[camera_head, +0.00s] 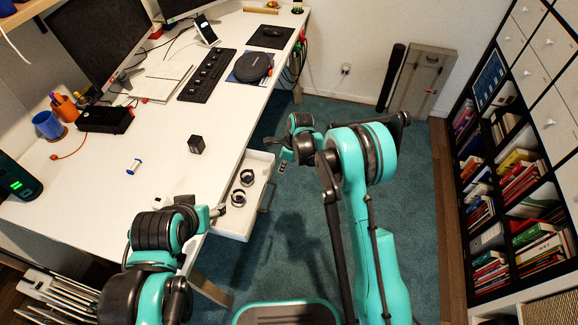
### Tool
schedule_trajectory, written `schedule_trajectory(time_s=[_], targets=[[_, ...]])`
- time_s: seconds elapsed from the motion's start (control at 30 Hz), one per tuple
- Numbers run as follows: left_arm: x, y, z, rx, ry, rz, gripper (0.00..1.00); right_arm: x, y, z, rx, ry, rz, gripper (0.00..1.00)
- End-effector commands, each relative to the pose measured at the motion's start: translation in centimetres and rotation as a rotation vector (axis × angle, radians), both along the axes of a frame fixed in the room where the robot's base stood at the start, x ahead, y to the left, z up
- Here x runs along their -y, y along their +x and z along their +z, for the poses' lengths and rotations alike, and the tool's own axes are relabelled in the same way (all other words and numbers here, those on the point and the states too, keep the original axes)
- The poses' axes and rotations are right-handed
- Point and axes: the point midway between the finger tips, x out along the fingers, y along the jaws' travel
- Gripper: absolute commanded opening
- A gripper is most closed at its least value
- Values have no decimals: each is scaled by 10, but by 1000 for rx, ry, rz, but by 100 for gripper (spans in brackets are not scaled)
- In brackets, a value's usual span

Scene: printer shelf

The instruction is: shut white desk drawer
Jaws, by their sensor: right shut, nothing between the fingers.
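The white desk drawer (236,226) sticks out from under the long white desk (105,190), open toward the right. Its dark handle (268,196) is on its right-hand front. Two dark ring-shaped items lie inside it. My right gripper (283,166) is shut and empty, just beyond the drawer's far front corner, close to it; I cannot tell whether they touch. My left gripper (218,211) is over the desk edge at the drawer's near left side. Its fingers are too small to read.
A keyboard (207,75) is farther back. Teal carpet (415,215) is clear to the right, up to a bookshelf (520,180).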

Motion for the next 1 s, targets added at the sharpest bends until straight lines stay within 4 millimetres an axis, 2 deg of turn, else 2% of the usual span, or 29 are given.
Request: schedule_trajectory(time_s=[0.2,0.67,0.77,1.0], targets=[[0,0,-8,0,0,0,59,-20,6,0,0,0,1,0],[0,0,-8,0,0,0,59,-27,9,1,1,0,1,0],[0,0,-8,0,0,0,59,-44,14,1,1,0,4,0],[0,0,-6,0,0,0,59,-97,32,1,1,0,3,0]])
